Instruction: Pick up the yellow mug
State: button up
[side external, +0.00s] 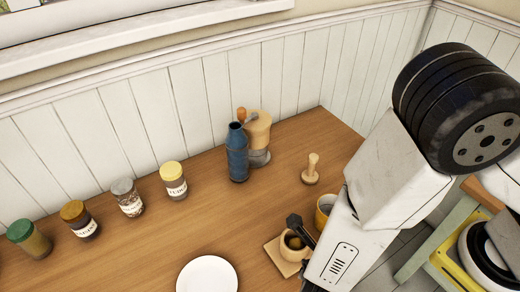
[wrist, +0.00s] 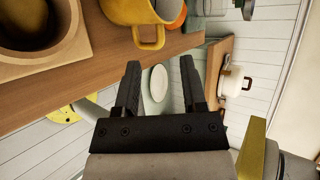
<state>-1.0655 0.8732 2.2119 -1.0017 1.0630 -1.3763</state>
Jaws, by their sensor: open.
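The yellow mug (side external: 324,207) stands on the wooden counter in the side external view, partly hidden by my arm. In the wrist view the yellow mug (wrist: 135,12) is at the top edge, cut off by the frame, with its handle pointing down toward the gap between my fingers. My gripper (wrist: 160,64) is open and empty, with its fingers apart and not around the mug. In the side external view only part of my gripper (side external: 297,226) shows, dark against the counter, near the mug.
A white plate (side external: 207,276) lies at the front. A blue bottle (side external: 237,155), a grinder (side external: 260,130), a wooden tamper (side external: 311,172) and several spice jars (side external: 173,180) stand farther back.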

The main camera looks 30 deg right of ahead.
jog(key=shift+x, duration=0.8)
jog(key=shift+s+x, duration=0.2)
jog(key=shift+x, duration=2.35)
jog(key=shift+d, duration=0.1)
grip_shut()
